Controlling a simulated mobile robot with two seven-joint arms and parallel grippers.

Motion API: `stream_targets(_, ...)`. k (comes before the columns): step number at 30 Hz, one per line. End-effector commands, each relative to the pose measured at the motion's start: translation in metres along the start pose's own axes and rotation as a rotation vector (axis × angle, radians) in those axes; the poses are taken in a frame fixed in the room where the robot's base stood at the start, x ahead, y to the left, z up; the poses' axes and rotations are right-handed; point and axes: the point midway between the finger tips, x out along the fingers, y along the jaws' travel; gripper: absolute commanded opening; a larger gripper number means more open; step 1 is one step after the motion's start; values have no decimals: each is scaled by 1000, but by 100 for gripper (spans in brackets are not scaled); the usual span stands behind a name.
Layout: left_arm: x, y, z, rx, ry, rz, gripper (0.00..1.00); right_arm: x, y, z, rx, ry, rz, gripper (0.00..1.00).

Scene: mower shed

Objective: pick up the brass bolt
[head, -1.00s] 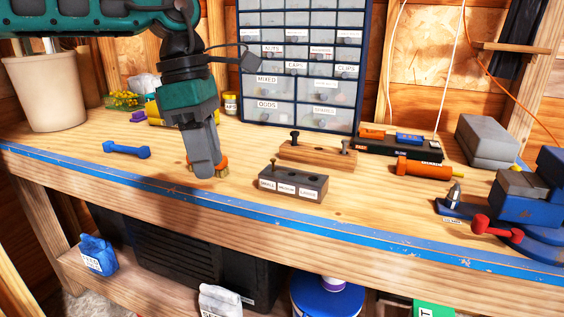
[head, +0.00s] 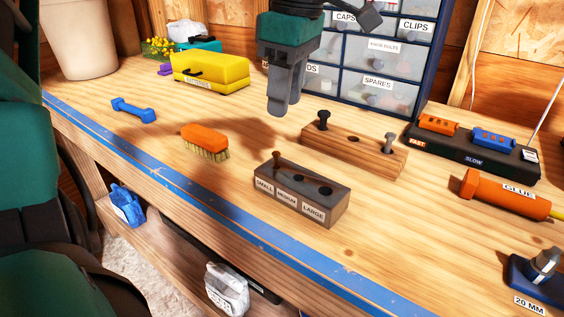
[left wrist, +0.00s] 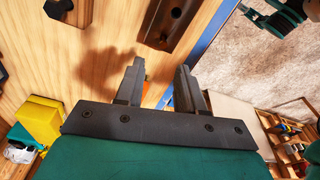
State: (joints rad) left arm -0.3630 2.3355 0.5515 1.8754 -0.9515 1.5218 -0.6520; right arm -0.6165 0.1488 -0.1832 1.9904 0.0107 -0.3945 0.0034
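A brownish bolt (head: 277,158), which looks like the brass one, stands upright in the small hole of a dark block (head: 318,211) labelled SMALL, MEDIUM and LARGE. The other two holes look empty. A wooden block (head: 345,150) behind it holds a black bolt (head: 323,118) and a silver bolt (head: 389,141). My left gripper (head: 282,108) points down, empty, above the bench behind the dark block. In the left wrist view its fingers (left wrist: 160,88) are apart, and the dark block (left wrist: 160,28) lies beyond them at the top.
An orange brush (head: 206,140) and a blue dumbbell-shaped piece (head: 134,110) lie left. A yellow box (head: 210,72) and a drawer cabinet (head: 377,75) stand behind. Blue tape marks the front edge.

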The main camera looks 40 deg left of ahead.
Motion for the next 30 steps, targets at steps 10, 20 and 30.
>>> stream_targets(10, 46, -1, 0, 0, -1, -1, 38, 2, -3, -1, 4, 3, -8, 72)
stream_targets(20, 89, -7, 0, -2, -1, -2, 38, 6, -5, -1, 5, 7, -11, 72)
stream_targets(30, 97, -7, 0, -2, -2, 1, 38, 6, -6, -5, 6, 14, -13, 72)
